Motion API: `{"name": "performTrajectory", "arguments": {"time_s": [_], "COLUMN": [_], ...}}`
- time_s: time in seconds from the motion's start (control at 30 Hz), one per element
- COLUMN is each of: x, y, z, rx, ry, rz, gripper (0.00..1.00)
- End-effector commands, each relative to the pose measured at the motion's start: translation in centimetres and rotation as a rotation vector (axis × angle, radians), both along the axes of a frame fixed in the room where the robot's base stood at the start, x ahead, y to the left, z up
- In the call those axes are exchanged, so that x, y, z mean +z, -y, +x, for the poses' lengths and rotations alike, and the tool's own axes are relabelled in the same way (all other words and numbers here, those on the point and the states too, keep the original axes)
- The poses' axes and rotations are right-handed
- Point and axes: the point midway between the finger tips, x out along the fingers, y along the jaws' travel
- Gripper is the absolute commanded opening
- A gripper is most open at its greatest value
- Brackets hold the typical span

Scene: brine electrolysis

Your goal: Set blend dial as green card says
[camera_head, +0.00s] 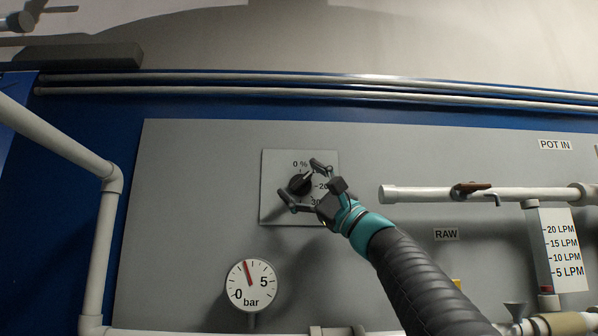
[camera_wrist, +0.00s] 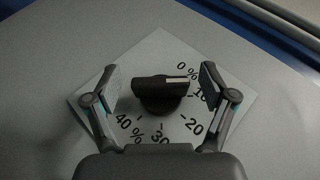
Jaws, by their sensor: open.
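The blend dial (camera_head: 300,185) is a black knob with a white pointer line on a pale square plate (camera_head: 272,212), marked from 0 % to 40 %. In the wrist view the knob (camera_wrist: 160,95) has its white line pointing right, between the 0 % and 10 marks; the exact reading is hard to tell. My gripper (camera_head: 299,180) is in front of the dial. In the wrist view my gripper (camera_wrist: 161,80) is open, with one finger on each side of the knob and a gap visible on both sides. No green card shows in either view.
The dial plate is on a grey panel (camera_head: 190,210). A pressure gauge (camera_head: 251,286) in bar is below left. A white pipe (camera_head: 103,240) runs at left.

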Motion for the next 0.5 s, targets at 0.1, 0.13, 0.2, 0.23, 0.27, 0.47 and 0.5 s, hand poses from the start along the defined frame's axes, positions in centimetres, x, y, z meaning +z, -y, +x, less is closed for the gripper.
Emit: {"name": "performTrajectory", "arguments": {"time_s": [0.1,0.13,0.2,0.23,0.27,0.47,0.5], "x": [0.52,0.55,0.56,0.56,0.54,0.52,0.52], "y": [-0.46,-0.51,-0.57,-0.57,-0.57,-0.55,-0.55], "z": [0.25,0.28,0.32,0.32,0.32,0.31,0.31], "rx": [0.0,0.0,0.0,-0.001,-0.001,-0.001,-0.001], "ry": [0.0,0.0,0.0,-0.001,-0.001,-0.001,-0.001], "rz": [0.0,0.0,0.0,0.0,0.0,0.0,0.0], "gripper": [0.83,0.83,0.83,0.83,0.83,0.71,0.61]}}
